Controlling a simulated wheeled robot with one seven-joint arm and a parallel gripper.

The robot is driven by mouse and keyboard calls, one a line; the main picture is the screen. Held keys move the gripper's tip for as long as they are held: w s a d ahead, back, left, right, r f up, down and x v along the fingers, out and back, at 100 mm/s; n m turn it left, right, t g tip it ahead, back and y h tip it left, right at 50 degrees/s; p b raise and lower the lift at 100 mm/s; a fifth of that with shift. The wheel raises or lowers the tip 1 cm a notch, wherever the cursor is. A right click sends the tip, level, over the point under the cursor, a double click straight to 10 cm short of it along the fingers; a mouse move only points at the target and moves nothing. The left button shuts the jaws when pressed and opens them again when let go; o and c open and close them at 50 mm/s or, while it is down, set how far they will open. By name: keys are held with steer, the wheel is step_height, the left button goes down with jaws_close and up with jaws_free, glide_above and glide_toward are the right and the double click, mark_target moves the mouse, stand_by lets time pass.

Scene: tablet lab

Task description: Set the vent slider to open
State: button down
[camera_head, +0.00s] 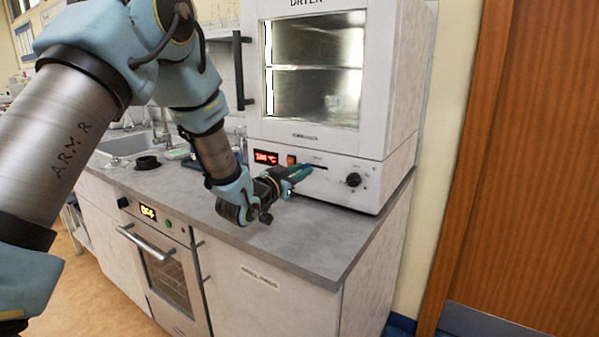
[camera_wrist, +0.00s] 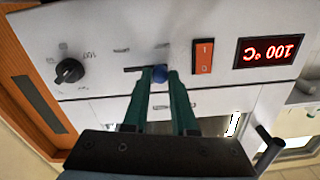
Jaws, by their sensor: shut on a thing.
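The vent slider is a small blue knob (camera_wrist: 159,73) on the white front panel of the dryer (camera_head: 396,75). In the wrist view a dark slot (camera_wrist: 133,69) runs from the knob to the left, so the knob sits at the end nearer the red switch. My gripper (camera_wrist: 160,75) has its two green fingers closed on either side of the knob. In the head view my gripper (camera_head: 304,171) reaches the panel just right of the red switch, and its fingers hide the knob. Part of the slot (camera_head: 319,167) shows to their right.
A red rocker switch (camera_wrist: 203,56) and a red display (camera_wrist: 268,50) reading 100 °C lie on one side of the slider. A black dial (camera_wrist: 69,71) lies on the other. The grey worktop (camera_head: 270,245) below is mostly clear.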

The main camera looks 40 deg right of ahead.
steer(key=s+b, duration=0.1)
steer(key=s, duration=0.1)
steer(key=s+d+b, duration=0.1)
steer(key=s, duration=0.1)
steer(key=shift+s+d, duration=0.15)
steer(key=shift+s, duration=0.25)
steer(key=c, duration=0.7)
jaws_free()
steer(key=b+v, duration=0.3)
steer(key=v, duration=0.7)
steer(key=shift+a, duration=0.4)
